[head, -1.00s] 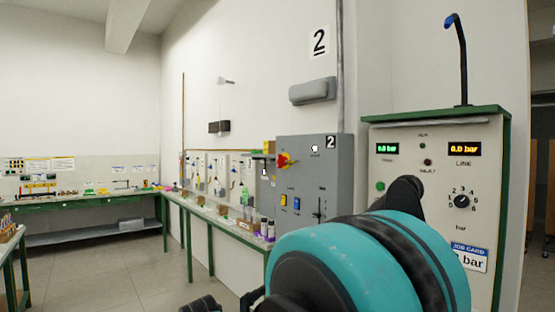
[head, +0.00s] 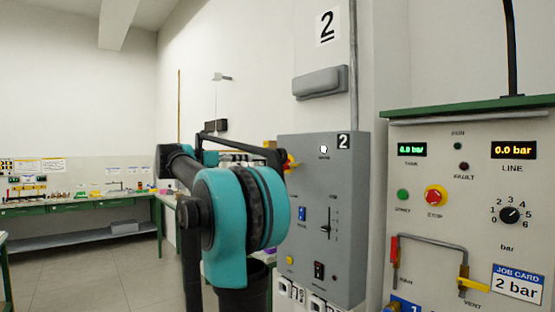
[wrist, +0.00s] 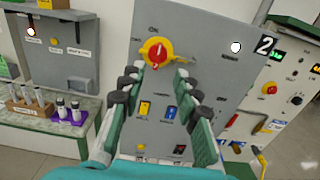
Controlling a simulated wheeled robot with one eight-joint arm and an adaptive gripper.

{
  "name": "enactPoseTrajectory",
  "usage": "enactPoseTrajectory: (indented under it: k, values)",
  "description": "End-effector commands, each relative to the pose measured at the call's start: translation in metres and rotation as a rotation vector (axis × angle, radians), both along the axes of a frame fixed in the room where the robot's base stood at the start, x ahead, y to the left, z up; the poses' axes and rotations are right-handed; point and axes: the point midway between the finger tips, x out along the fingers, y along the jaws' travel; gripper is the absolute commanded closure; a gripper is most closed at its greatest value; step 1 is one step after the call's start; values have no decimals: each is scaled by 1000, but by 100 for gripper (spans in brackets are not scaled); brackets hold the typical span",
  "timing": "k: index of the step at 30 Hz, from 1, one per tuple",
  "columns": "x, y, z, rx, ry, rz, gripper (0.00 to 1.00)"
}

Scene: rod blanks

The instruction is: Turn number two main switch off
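The number two cabinet is a grey panel (head: 345,190) marked 2, also in the wrist view (wrist: 205,70). Its main switch, a red handle on a yellow disc (wrist: 157,52), sits near the panel's top under an ON label. The handle looks roughly upright. In the head view only an edge of the switch (head: 291,162) shows behind my arm. My gripper (wrist: 157,78) is open and empty, with its fingers spread on either side just below the switch in the wrist picture. I cannot tell the remaining gap. A white lamp (wrist: 236,47) is bright on the panel.
A test bench (head: 470,180) with a red stop button (head: 436,196) stands to the right. Bottles and a rack of tubes (wrist: 32,106) stand on the left bench.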

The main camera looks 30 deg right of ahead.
Motion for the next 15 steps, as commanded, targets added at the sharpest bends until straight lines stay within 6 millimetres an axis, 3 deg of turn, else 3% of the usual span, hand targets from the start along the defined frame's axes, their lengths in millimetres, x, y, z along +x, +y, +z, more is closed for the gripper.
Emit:
enactPoseTrajectory:
  k: [15]
  values:
    - [6, -96, -2, 3, -4, -5, 68]
